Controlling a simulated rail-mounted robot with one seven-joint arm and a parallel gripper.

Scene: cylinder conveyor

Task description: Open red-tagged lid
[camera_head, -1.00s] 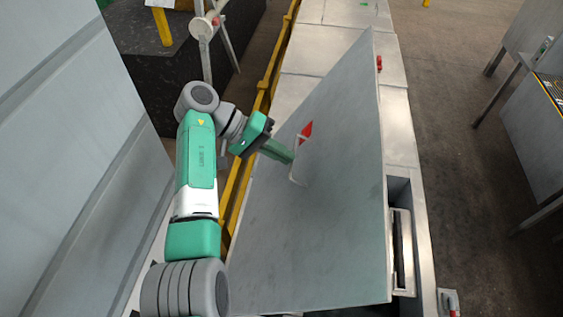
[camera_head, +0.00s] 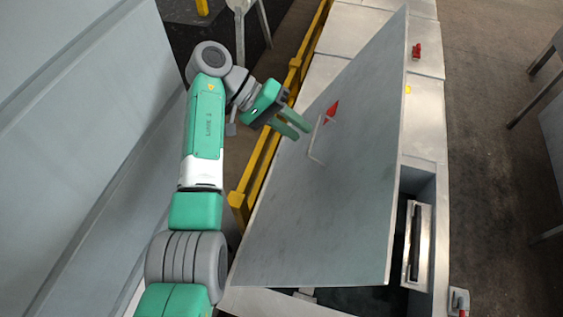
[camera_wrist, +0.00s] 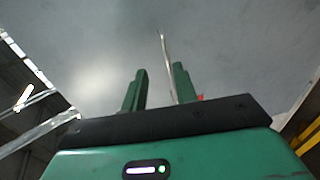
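The large grey lid (camera_head: 340,190) stands raised at a steep tilt over its conveyor housing, with an opening showing under it. A red tag (camera_head: 331,111) sits on its face beside a thin pale bar handle (camera_head: 316,140). My gripper (camera_head: 304,133) is open, its two green fingers spread, just left of the handle and apparently clear of it. In the wrist view, my gripper (camera_wrist: 160,68) faces the grey lid surface (camera_wrist: 230,45). The handle (camera_wrist: 167,55) shows beyond and between the fingers, and the red tag is mostly hidden behind the right finger.
A yellow rail (camera_head: 262,150) runs along the left side of the conveyor, close under my arm. A metal bar with a dark slot (camera_head: 418,245) lies right of the opening. A small red part (camera_head: 416,52) sits on the conveyor top.

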